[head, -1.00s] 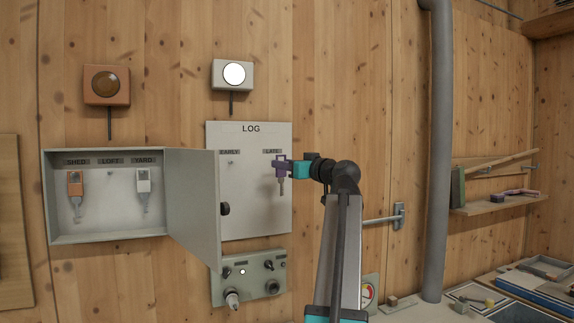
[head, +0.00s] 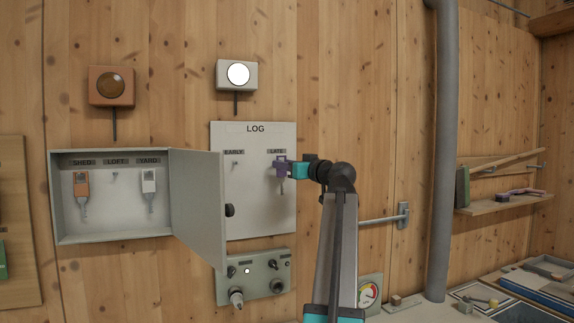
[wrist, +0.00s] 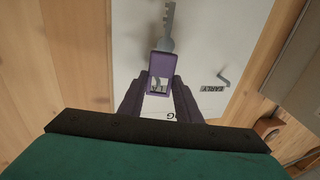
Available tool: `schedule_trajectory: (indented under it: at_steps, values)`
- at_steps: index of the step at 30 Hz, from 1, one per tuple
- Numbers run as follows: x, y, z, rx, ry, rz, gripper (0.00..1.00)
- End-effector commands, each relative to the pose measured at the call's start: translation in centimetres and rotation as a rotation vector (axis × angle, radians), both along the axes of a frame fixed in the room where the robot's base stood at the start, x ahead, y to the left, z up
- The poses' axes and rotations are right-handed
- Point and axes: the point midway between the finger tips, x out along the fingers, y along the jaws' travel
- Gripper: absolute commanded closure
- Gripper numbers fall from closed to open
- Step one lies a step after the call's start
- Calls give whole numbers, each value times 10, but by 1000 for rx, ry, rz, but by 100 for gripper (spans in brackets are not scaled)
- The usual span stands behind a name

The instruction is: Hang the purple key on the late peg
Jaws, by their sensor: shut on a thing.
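The purple key (head: 282,187) hangs shaft down from my gripper (head: 289,169), just below the LATE label (head: 277,151) on the grey LOG board (head: 255,200). In the wrist view my gripper (wrist: 160,88) is shut on the purple key (wrist: 160,70), one finger at each side of its head. The key's grey shaft points to the top of that picture, with the board behind it. A small metal part shows through the opening in the key head. The late peg is mostly hidden by the key, and I cannot tell whether it passes through the opening.
The early peg (head: 236,164) is bare. The open cabinet (head: 110,239) holds an orange key (head: 81,184) under SHED and a white key (head: 149,181) under YARD; its door (head: 197,205) stands out left of the board. A switch panel (head: 253,276) is below. A lamp (head: 238,74) glows white.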

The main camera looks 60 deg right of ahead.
Motion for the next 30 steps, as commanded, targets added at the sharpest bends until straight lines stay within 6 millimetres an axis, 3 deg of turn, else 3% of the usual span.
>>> schedule_trajectory:
  at_steps: [18,30]
  values:
    - [18,-11,-8,0,0,2,91]
    - [19,-12,-9,0,-1,2,91]
